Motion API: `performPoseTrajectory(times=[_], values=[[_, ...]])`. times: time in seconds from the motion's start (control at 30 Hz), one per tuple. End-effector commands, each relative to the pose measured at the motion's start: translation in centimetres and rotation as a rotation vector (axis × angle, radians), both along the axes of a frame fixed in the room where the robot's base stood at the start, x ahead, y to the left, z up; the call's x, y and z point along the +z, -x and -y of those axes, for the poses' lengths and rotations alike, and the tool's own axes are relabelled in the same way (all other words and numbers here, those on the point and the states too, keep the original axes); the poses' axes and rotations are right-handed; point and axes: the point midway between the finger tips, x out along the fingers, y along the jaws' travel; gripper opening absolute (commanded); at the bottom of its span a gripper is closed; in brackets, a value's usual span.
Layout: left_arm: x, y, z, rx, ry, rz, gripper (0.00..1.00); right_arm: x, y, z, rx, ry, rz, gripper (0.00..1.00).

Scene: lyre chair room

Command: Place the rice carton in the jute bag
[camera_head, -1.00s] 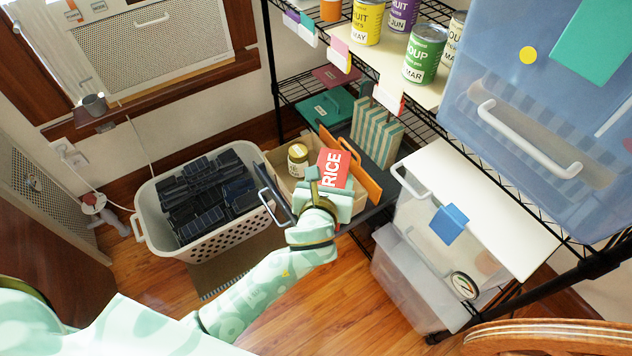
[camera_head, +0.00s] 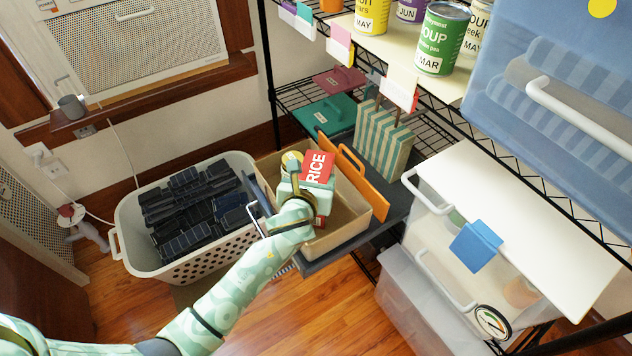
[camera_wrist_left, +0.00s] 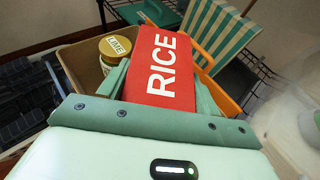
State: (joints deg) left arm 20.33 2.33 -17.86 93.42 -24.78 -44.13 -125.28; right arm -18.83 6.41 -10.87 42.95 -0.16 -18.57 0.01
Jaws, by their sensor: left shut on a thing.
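The red rice carton (camera_head: 320,163) with white lettering is gripped in my left gripper (camera_head: 308,182), which is shut on it. In the left wrist view the carton (camera_wrist_left: 163,68) sits between the green fingers. I cannot tell how low the carton's bottom is. A gold-lidded jar (camera_head: 291,160) labelled LIME in the wrist view (camera_wrist_left: 114,47) is in the bag's far left part. My right gripper is out of view.
A white laundry basket (camera_head: 180,270) of dark items stands left of the bag. A striped bag (camera_head: 383,142) stands behind it on the wire rack. Clear bins (camera_head: 440,215) stand right. Soup cans (camera_head: 442,38) are on the shelf above. Wooden floor is free in front.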

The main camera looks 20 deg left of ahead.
Motion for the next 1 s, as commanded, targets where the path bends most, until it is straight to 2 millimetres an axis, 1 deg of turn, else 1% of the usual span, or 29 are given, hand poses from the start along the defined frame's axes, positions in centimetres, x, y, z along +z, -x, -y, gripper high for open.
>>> performPoseTrajectory(times=[0.03, 0.2, 0.37, 0.4, 0.47, 0.5, 0.73, 0.8, 0.87, 0.97, 1.0], values=[[-0.4, -0.1, 0.0, 0.0, 0.002, 0.003, 0.0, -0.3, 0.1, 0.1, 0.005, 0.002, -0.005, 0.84], [0.0, -0.1, 0.0, -0.001, 0.0, 0.007, 0.0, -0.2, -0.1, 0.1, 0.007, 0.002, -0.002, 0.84], [-0.1, -0.1, 0.0, -0.001, 0.0, 0.007, 0.0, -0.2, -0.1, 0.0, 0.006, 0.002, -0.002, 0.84], [-0.3, 0.0, 0.0, 0.0, 0.0, 0.002, 0.66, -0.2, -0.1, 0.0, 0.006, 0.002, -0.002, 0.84], [-0.3, 0.0, 0.0, 0.0, 0.0, 0.002, 0.83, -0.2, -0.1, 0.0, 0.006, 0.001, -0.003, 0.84], [-0.3, 0.0, 0.0, 0.0, 0.0, 0.002, 0.85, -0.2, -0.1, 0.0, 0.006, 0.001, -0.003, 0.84], [-0.3, 0.0, 0.0, 0.0, 0.0, 0.002, 0.85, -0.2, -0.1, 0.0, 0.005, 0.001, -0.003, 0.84], [-0.1, 0.1, 0.0, 0.0, 0.0, 0.002, 0.85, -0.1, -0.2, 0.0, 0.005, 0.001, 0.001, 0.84], [0.3, 0.7, 0.1, 0.0, -0.001, 0.003, 0.85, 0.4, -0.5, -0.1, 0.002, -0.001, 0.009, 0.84], [1.5, 2.3, 0.3, -0.001, -0.001, 0.006, 0.85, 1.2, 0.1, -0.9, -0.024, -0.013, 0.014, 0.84], [1.9, 3.2, 0.4, -0.003, -0.002, 0.006, 0.85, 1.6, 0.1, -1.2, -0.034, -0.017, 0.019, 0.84]])
